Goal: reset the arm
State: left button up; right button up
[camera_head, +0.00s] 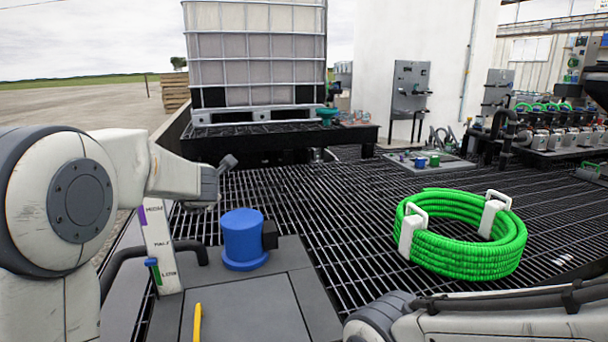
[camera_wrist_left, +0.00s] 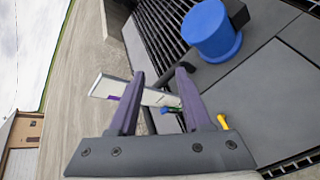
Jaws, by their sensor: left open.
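My left arm comes in from the left in the head view, and its gripper (camera_head: 212,180) is above the deck, behind and left of a blue capped cylinder (camera_head: 243,238). In the left wrist view the gripper (camera_wrist_left: 160,73) has its two dark fingers apart with nothing held between them. A white labelled post (camera_wrist_left: 153,96) shows beyond and between the fingers; it also stands upright in the head view (camera_head: 160,245). The blue cylinder (camera_wrist_left: 208,30) is beyond the right finger. My right arm's links cross the bottom right of the head view; its gripper is out of frame.
A coiled green hose (camera_head: 465,250) with white clips lies on the black grating (camera_head: 330,215). A caged white tank (camera_head: 255,60) stands behind. A yellow handle (camera_head: 197,322) is near the front. Manifold equipment (camera_head: 550,125) fills the back right. Grating between cylinder and hose is clear.

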pick_arm(q)
jog(key=s+d+m+h, duration=0.3)
jog(key=d+m+h, duration=0.2)
jog(key=d+m, duration=0.65)
jog(key=s+d+f+m+g+h, duration=0.25)
jog(key=s+d+m, duration=0.25)
jog(key=s+d, duration=0.25)
jog(key=s+d+f+m+g+h, duration=0.1)
jog(key=s+d+f+m+h, duration=0.2)
jog(key=s+d, duration=0.4)
jog(key=s+d+f+m+g, duration=0.2)
jog(key=s+f+m, duration=0.1)
jog(key=s+m, duration=0.3)
jog(key=s+d+f+m+g, duration=0.1)
jog(key=s+f+m+g, duration=0.2)
jog(key=s+m, duration=0.35)
jog(key=s+a+f+m+g+y, duration=0.3)
jog(key=s+a+m+y, duration=0.15)
jog(key=s, duration=0.75)
notch_tip(320, 180, up, 27)
jog(key=s+a+m+p, duration=0.1)
jog(key=a+p, duration=0.2)
jog(key=p, duration=2.4)
jog(key=shift+m+p, duration=0.35)
